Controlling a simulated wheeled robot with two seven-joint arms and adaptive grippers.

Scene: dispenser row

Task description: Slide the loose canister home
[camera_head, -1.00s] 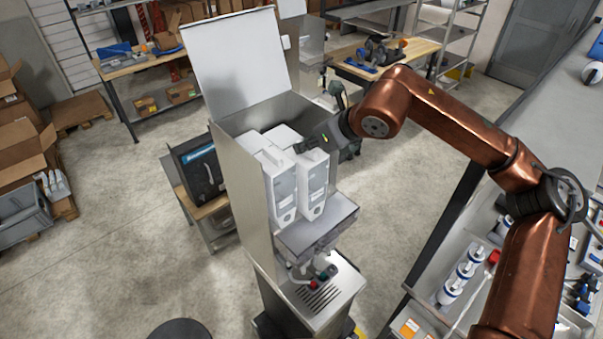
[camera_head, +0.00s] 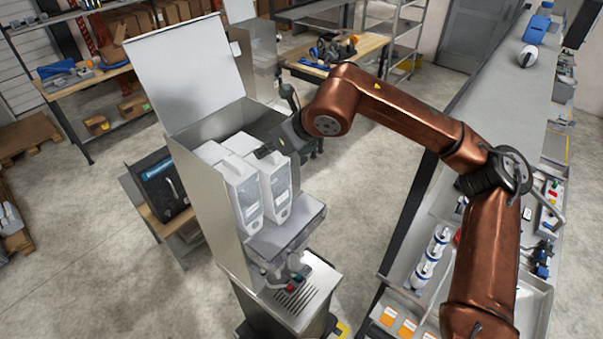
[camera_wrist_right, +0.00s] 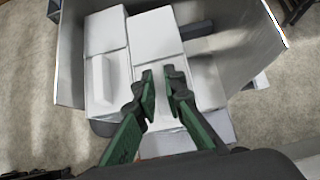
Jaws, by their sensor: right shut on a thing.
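The dispenser (camera_head: 183,135) stands open, its lid raised. Two white canisters sit side by side at its front: a left canister (camera_head: 238,190) and a right canister (camera_head: 277,187). My right gripper (camera_head: 265,152) is at the top of the right canister. In the right wrist view its green-padded fingers (camera_wrist_right: 160,76) are shut on this canister's top grip, which they mostly hide. The right canister (camera_wrist_right: 173,143) reaches further forward there than the left canister (camera_wrist_right: 101,82), whose raised grip is free. My left gripper is not in view.
White blocks (camera_wrist_right: 153,36) fill the space behind the canisters, between the dispenser's metal walls. A drip tray (camera_head: 293,298) and spouts are below. A long counter (camera_head: 490,110) with bottles and trays runs along the right. Floor lies between counter and dispenser.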

